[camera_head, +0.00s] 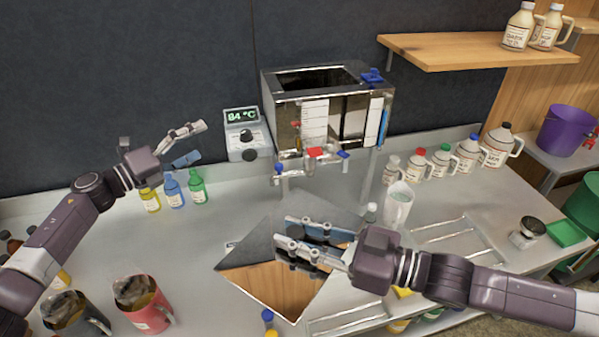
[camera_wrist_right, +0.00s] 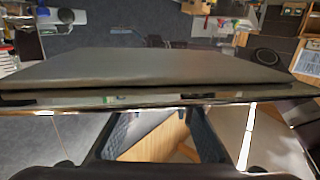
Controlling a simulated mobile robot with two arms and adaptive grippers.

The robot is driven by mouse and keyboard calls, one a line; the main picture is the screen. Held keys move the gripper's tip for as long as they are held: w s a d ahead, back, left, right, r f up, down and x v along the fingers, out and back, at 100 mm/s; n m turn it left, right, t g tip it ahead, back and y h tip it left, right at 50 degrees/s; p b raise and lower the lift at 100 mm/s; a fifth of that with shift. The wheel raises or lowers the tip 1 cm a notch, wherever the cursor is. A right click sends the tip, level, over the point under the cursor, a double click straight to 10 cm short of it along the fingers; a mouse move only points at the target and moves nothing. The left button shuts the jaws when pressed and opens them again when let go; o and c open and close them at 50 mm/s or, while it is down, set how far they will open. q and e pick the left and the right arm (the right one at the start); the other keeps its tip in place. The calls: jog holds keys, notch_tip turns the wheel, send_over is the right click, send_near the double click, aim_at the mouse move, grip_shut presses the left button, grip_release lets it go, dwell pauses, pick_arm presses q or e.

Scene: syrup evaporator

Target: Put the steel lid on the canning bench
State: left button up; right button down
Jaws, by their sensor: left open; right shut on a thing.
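The steel lid (camera_head: 262,280) is a flat, mirror-like square plate that reflects wood and grey. My right gripper (camera_head: 281,238) is shut on it and holds it above the bench, in front of the evaporator. In the right wrist view the lid (camera_wrist_right: 150,68) spans the picture nearly edge-on and hides much behind it. The steel bench (camera_head: 110,240) runs under everything; I cannot tell whether it is the canning bench. The steel evaporator box (camera_head: 285,120) stands at the back with its top open. My left gripper (camera_head: 194,144) is open and empty, above small bottles.
Yellow, blue and green bottles (camera_head: 173,190) stand below my left gripper. A red pitcher (camera_head: 145,305) is at the front left. A clear jug (camera_head: 398,205) and several syrup jugs (camera_head: 465,150) stand right of the evaporator. Wire racks (camera_head: 455,240) lie at the right.

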pick_arm(q)
jog(key=s+d+r+m+g, duration=0.35)
jog(key=s+d+m, duration=0.2)
jog(key=d, duration=0.35)
jog(key=s+d+r+m+g+h, duration=0.1)
jog(key=s+d+r+m+g, duration=0.25)
jog(key=d+m+g, duration=0.35)
jog(key=s+d+r+m+g, duration=0.3)
jog(key=s+d+m, duration=0.2)
jog(key=d, duration=0.5)
jog(key=m+y, duration=1.2)
jog(key=y, duration=0.3)
send_near(298, 227)
jog(key=shift+g, duration=0.25)
jog(key=f, duration=0.3)
jog(key=s+f, duration=0.1)
jog(key=f, duration=0.7)
jog(key=shift+s+a+f, duration=0.1)
jog(key=shift+s+a, duration=0.15)
jog(key=shift+a, duration=0.05)
